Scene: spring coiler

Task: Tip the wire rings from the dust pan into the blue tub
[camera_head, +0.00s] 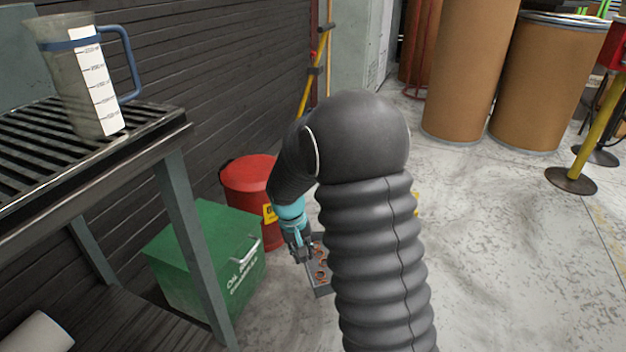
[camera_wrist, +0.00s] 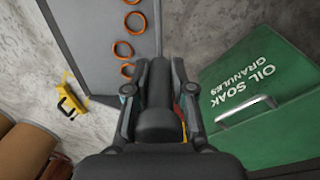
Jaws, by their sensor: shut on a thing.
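The grey dust pan (camera_head: 322,290) is partly hidden behind my arm in the head view. Several orange-copper wire rings (camera_head: 320,264) lie in it. In the wrist view the pan (camera_wrist: 90,40) fills the upper left, with rings (camera_wrist: 122,50) spread along its right side, near the handle. My gripper (camera_head: 300,250) is shut on the pan's dark handle (camera_wrist: 157,105), which lies between the two fingers (camera_wrist: 157,80). The pan is low, close to the floor; I cannot tell whether it touches. I see no blue tub in either view.
A green oil soak granules box (camera_head: 205,262) stands left of my gripper, with a red bin (camera_head: 250,190) behind. A rack (camera_head: 120,150) at left holds a blue-handled jug (camera_head: 90,80). Brown drums (camera_head: 545,85) stand back right.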

